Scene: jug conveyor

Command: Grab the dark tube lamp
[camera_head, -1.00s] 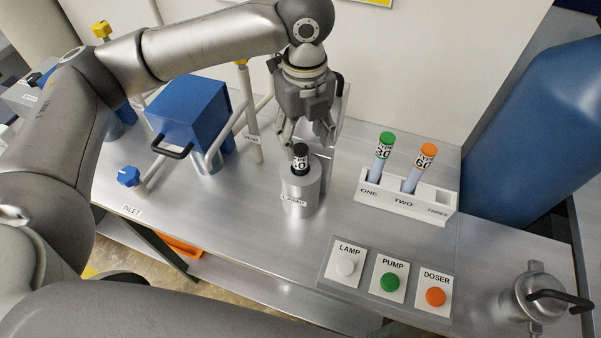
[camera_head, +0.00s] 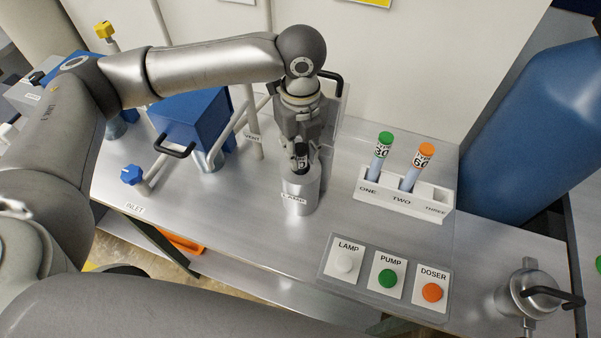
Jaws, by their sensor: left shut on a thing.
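The fingers are partly hidden behind the lamp. My right gripper is not in view.
A white rack (camera_head: 405,196) to the right holds a green-capped tube (camera_head: 381,156) in ONE and an orange-capped tube (camera_head: 417,166) in TWO; THREE looks empty. A button panel (camera_head: 387,276) lies in front. A blue box (camera_head: 190,115) stands left.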

